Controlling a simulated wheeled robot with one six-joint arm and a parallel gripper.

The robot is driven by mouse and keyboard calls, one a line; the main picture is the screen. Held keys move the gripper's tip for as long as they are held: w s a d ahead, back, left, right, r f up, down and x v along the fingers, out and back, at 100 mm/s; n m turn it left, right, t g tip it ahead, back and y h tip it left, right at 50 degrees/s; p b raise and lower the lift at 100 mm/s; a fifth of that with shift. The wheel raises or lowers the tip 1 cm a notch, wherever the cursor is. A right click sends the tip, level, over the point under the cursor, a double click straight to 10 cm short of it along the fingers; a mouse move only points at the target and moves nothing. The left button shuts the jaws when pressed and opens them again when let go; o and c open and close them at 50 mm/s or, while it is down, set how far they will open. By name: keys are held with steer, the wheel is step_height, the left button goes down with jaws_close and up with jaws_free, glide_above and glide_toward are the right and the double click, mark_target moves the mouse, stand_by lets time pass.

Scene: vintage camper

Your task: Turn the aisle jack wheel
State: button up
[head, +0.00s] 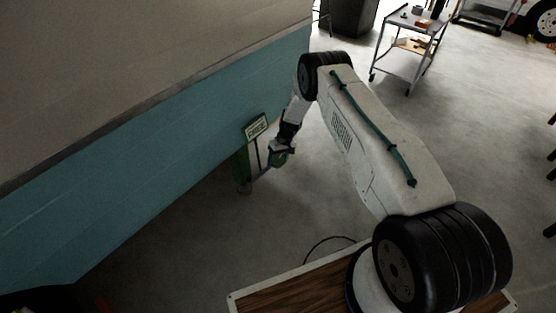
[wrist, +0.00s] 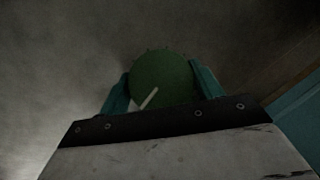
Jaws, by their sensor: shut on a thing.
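The jack wheel is a round green disc (wrist: 162,78) with a pale line on its face, between the two teal fingers of my gripper (wrist: 160,92) in the wrist view. My gripper is shut on it, with one finger at each side of the rim. In the head view my gripper (head: 279,158) is low by the teal camper wall, and a small green part of the wheel shows at the fingers. A green jack post (head: 242,171) stands left of it, close to the wall. A small framed sign (head: 256,127) stands above the post. The far side of the wheel is hidden.
The teal and cream camper wall (head: 150,160) runs along the left, close to the jack. A metal cart (head: 410,45) with items and a dark bin (head: 348,15) stand at the back.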

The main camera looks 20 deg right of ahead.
mark_target(283, 156)
steer(key=shift+s+m+y, duration=0.1)
steer(key=shift+m+y, duration=0.2)
steer(key=shift+m, duration=0.2)
steer(key=o, duration=1)
steer(key=shift+a, duration=0.1)
steer(key=shift+c, duration=0.2)
steer(key=shift+v, duration=3.9)
